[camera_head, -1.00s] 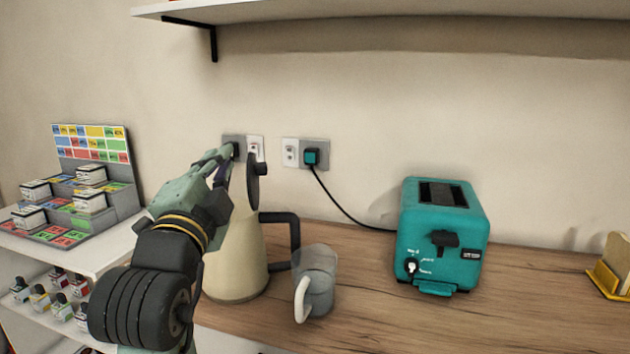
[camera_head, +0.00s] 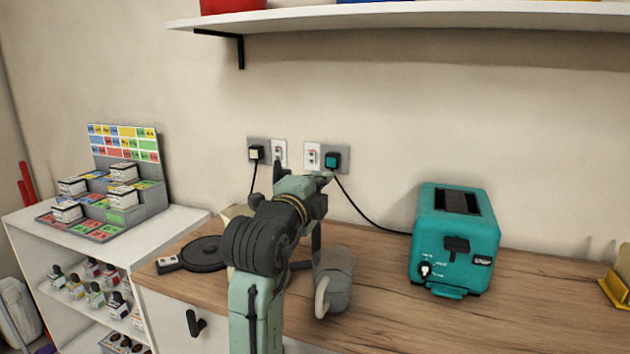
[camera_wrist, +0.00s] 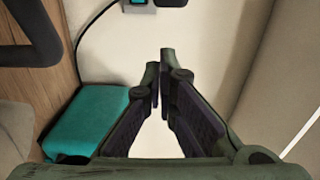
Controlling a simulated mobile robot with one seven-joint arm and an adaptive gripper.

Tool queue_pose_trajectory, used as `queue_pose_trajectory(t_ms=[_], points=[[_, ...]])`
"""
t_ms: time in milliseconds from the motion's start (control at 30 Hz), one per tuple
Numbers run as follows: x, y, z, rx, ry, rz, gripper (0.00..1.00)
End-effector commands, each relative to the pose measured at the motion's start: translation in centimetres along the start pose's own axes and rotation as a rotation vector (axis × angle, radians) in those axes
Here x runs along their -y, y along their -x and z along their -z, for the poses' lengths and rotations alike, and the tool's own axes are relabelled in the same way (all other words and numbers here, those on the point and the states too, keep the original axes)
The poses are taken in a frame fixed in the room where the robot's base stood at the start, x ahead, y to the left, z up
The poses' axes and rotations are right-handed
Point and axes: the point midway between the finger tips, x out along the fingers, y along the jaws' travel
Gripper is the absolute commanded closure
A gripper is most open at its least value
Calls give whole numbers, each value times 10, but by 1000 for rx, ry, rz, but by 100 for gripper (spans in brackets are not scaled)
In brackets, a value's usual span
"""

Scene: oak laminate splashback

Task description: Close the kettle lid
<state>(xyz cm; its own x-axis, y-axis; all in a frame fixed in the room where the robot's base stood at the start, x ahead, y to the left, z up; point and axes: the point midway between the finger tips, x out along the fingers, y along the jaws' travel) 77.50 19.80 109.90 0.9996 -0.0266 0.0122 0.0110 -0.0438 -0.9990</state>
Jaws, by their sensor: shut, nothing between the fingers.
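The cream kettle (camera_head: 229,214) stands on the wooden counter, mostly hidden behind my arm in the head view; only a bit of its pale upper edge shows clearly on the left. A dark piece stands up just above my arm there, but I cannot tell whether it is the lid, so the lid's angle is unclear. A black curved handle (camera_wrist: 28,38) shows at the left there.
A grey mug (camera_head: 338,283) stands right of the kettle. The teal toaster (camera_head: 455,240) is further right, also in the wrist view (camera_wrist: 85,122). A round black base (camera_head: 204,253) lies left of the kettle. A shelf (camera_head: 430,17) hangs above.

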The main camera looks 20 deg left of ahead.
Motion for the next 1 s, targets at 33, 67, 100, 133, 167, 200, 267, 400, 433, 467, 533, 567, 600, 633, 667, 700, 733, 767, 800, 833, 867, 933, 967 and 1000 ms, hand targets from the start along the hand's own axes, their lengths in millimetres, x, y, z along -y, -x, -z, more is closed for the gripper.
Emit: queue_pose_trajectory(t_ms=[33,67,100,133,167,200,267,400,433,467,533,567,600,633,667,700,733,767,800,833,867,933,967,1000], points=[[3,5,-12,9,4,2,100],[3,7,-16,9,3,2,100],[2,8,-20,9,4,2,100],[2,9,-23,8,4,1,100],[2,10,-25,7,3,1,100],[2,11,-27,7,2,2,100],[1,12,-30,7,2,2,100],[1,13,-31,5,2,3,100],[1,13,-31,5,2,3,100],[0,13,-31,5,2,3,100],[0,13,-31,5,2,3,100],[1,13,-31,6,2,3,100],[1,13,-31,6,2,3,100],[1,13,-31,6,2,3,100],[1,13,-31,6,3,3,100],[1,13,-31,6,5,4,100],[1,13,-32,6,7,5,100],[1,13,-32,6,11,7,100],[1,13,-32,6,17,9,100],[1,14,-33,6,24,12,100],[1,14,-34,6,33,15,100],[2,14,-36,6,57,24,100],[3,15,-37,6,71,29,100],[3,15,-38,6,91,35,100]])
